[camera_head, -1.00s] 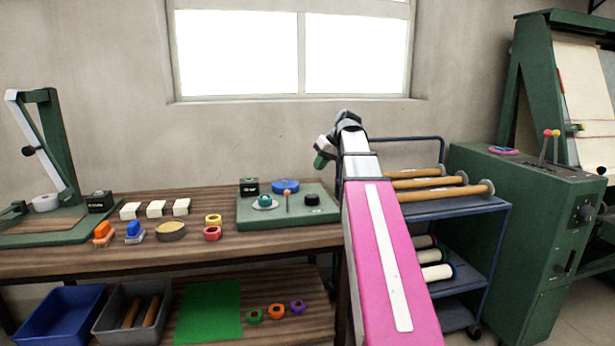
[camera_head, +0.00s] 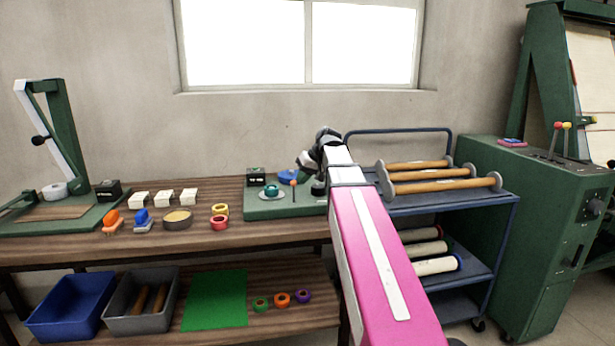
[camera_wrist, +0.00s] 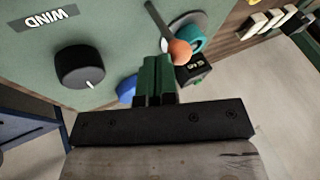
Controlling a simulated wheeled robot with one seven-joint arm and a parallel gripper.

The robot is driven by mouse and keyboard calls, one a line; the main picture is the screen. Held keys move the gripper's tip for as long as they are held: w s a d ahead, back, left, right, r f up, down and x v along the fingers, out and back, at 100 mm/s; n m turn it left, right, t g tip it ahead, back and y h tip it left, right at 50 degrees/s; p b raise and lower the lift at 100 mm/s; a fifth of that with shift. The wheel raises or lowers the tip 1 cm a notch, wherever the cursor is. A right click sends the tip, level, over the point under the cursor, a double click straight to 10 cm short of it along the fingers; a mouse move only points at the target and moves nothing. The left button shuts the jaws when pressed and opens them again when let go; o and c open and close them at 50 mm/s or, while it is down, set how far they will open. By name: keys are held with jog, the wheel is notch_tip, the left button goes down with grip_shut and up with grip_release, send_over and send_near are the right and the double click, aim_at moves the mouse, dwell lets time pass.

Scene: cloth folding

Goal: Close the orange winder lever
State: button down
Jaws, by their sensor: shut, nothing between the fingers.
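The winder lever (camera_head: 293,184) is a thin stick with an orange ball on top, standing on the green winder panel (camera_head: 262,210). In the wrist view the lever's orange ball (camera_wrist: 180,51) is just right of my fingertips. My gripper (camera_wrist: 155,62) has green fingers, which are shut and empty over the panel. Whether the fingers touch the lever is unclear. In the head view my gripper (camera_head: 305,165) is above the panel's right part, partly hiding it. A black knob (camera_wrist: 80,67) beside a WIND label (camera_wrist: 52,18) lies left of the fingers.
A teal spool (camera_wrist: 194,40), a blue disc (camera_wrist: 127,89) and a small black counter box (camera_head: 256,176) are on or by the panel. Rolls of tape (camera_head: 220,222) and white blocks (camera_head: 164,197) lie left on the bench. A blue cart (camera_head: 480,203) with rollers is at right.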

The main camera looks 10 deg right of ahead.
jog(key=shift+a, duration=0.1)
dwell(0.3)
jog(key=shift+a+r+n+h, duration=0.15)
jog(key=shift+a+h, duration=0.5)
jog(key=shift+a, duration=0.05)
jog(key=shift+a+r+n+h, duration=0.15)
jog(key=shift+a+h, duration=0.5)
jog(key=shift+a, duration=0.05)
jog(key=a+h, duration=0.2)
jog(key=h, duration=0.1)
jog(key=shift+a+f, duration=0.15)
jog(key=shift+a, duration=0.25)
jog(key=shift+d, duration=0.15)
jog(key=shift+d+f, duration=0.25)
jog(key=shift+d, duration=0.4)
jog(key=shift+w+r, duration=0.1)
